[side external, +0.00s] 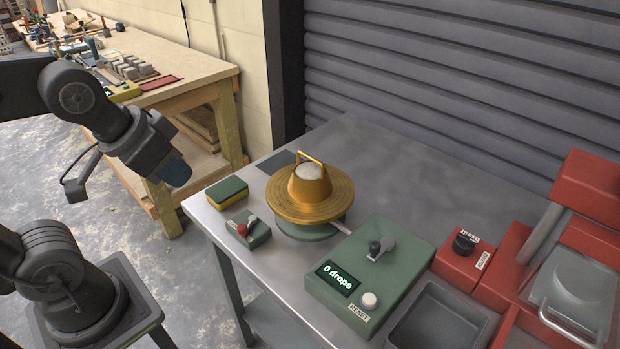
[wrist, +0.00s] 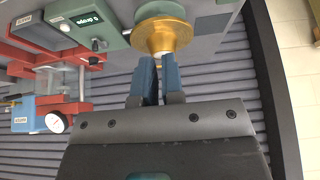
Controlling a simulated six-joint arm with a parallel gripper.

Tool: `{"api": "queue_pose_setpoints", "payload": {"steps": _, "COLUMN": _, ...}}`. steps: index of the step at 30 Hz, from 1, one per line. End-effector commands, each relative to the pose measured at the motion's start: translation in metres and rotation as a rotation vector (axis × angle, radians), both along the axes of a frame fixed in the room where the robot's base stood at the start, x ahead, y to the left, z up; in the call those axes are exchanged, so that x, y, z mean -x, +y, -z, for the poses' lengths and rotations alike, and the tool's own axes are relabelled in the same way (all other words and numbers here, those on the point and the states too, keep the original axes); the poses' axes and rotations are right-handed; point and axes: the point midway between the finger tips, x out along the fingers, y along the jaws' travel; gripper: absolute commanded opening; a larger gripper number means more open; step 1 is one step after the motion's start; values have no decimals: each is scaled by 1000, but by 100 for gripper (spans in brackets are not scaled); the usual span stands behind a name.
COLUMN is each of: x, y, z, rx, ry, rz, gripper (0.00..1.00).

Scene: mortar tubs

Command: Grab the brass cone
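The brass cone (side external: 311,183) stands upright on a round brass disc (side external: 287,207) on the metal table. It has a pale filling at its top and a brass loop handle above. In the wrist view, the brass disc (wrist: 161,38) lies ahead of the fingertips, and the cone is hard to make out against it. My gripper (side external: 177,172), with blue fingers, hangs in the air left of the cone, clear of it. In the wrist view, my gripper (wrist: 159,60) shows a narrow gap between its fingers and holds nothing.
A green box with a drop counter (side external: 370,272) stands right of the disc. A small green control box (side external: 248,230) and a yellow-green block (side external: 226,193) sit left of it. Red equipment (side external: 470,258) fills the right side. The table's back (side external: 400,160) is clear before a shutter.

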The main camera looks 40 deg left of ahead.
Motion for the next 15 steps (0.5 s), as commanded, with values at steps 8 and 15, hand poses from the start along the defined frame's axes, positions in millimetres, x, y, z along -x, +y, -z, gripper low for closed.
{"api": "queue_pose_setpoints", "payload": {"steps": 8, "x": 0, "y": 0, "z": 0, "rx": 1, "ry": 1, "rz": -2, "gripper": 14}}
{"api": "queue_pose_setpoints", "payload": {"steps": 15, "x": -33, "y": -2, "z": -30, "rx": 42, "ry": 83, "rz": -131, "gripper": 14}}
